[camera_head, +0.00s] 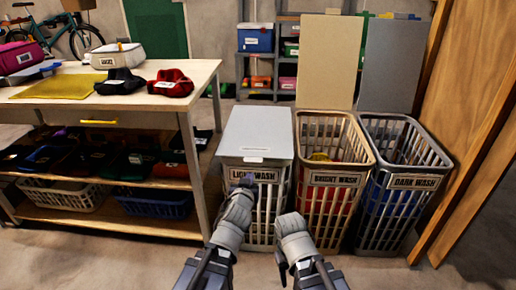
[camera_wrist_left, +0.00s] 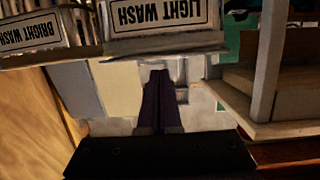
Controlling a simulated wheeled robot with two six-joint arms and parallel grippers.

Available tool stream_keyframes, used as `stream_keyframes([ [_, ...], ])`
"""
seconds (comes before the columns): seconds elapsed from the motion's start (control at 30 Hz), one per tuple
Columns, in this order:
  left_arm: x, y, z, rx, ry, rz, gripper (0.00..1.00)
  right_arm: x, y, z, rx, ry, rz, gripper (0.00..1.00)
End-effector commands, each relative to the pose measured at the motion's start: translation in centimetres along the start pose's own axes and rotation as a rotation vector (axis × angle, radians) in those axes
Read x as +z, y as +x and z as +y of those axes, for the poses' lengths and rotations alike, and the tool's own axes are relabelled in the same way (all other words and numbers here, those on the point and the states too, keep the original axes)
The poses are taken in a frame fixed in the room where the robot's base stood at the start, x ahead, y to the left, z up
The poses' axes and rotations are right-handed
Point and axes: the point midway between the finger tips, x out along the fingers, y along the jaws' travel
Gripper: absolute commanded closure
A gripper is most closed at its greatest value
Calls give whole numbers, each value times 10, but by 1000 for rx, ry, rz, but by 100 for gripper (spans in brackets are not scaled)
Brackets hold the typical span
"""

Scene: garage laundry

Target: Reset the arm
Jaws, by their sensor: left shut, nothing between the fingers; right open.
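My left gripper (camera_head: 247,182) is in front of the light wash hamper (camera_head: 254,212), near its label. In the left wrist view its dark purple fingers (camera_wrist_left: 160,88) are closed together with nothing between them. The light wash hamper's grey lid is down, and its label (camera_wrist_left: 157,12) appears upside down in the left wrist view. My right gripper (camera_head: 291,222) is low in front of the gap between the light and bright wash hampers. It holds nothing that I can see, and its fingers are hard to make out behind the wrist.
The bright wash hamper (camera_head: 332,155) and dark wash hamper (camera_head: 410,150) stand open with lids raised. A wooden table (camera_head: 205,75) on the left holds caps, a yellow mat (camera_head: 60,87) and a white case (camera_head: 118,56). A wooden panel (camera_head: 470,120) stands right. Shelves stand behind.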

Motion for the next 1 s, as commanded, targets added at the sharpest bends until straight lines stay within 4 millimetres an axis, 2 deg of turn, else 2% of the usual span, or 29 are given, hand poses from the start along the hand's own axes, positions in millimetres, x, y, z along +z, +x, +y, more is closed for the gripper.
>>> stream_keyframes([
  [0.13, 14, -1, -2, -24, 10, -68, 100, 0, -1, 0, 0, 0, 0, 50],
  [0.27, 56, -12, -4, -74, 49, -274, 100, 0, -4, 0, 0, 1, 0, 50],
  [0.4, 116, -45, 1, -90, 118, -590, 100, 0, -6, 1, 1, 1, -1, 50],
  [0.5, 149, -76, 8, -67, 171, -797, 100, 1, -8, 1, 1, 2, -1, 50],
  [0.6, 172, -106, 15, -28, 219, -968, 100, 1, -9, 1, 1, 2, -1, 50],
  [0.7, 188, -135, 22, 18, 263, -1114, 100, 1, -10, 1, 1, 2, -1, 50],
  [0.87, 203, -181, 32, 107, 328, -1322, 100, 1, -12, 2, 1, 2, -1, 50],
  [0.9, 203, -192, 34, 130, 342, -1365, 100, 1, -15, 2, 2, 3, -1, 50],
  [0.93, 188, -193, 33, 123, 338, -1356, 100, 2, -29, 3, 1, 3, -1, 50],
  [1.0, 174, -196, 32, 121, 336, -1352, 100, 3, -43, 5, 1, 3, -1, 50],
])
